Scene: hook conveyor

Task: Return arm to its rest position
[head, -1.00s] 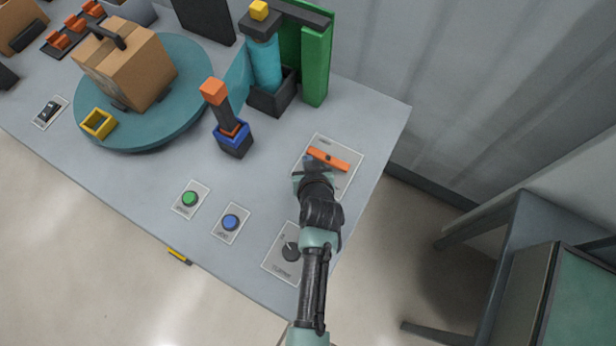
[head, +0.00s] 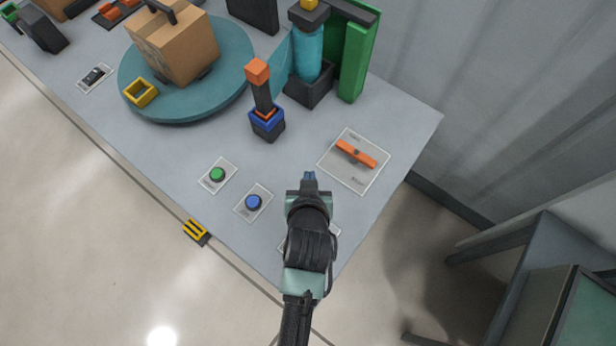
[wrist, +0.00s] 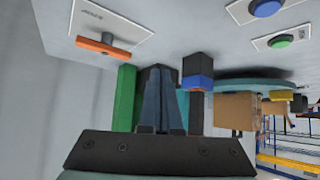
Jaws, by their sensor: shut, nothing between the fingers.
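My gripper (head: 309,178) is shut and empty above the front right part of the grey table (head: 405,125). Its closed fingers also show in the wrist view (wrist: 162,105). An orange bar handle (head: 356,153) on a white plate lies on the table beyond and to the right of my gripper, apart from it. The handle also shows in the wrist view (wrist: 104,47). My wrist and forearm hide most of another white plate near the table's front edge, and its dark knob is hidden.
A green button (head: 217,174) and a blue button (head: 253,202) are left of my gripper. A blue-black post with an orange top (head: 258,72), a green frame (head: 354,60) and a turntable (head: 185,110) bearing a cardboard box (head: 175,48) stand farther back. A dark bench is at right.

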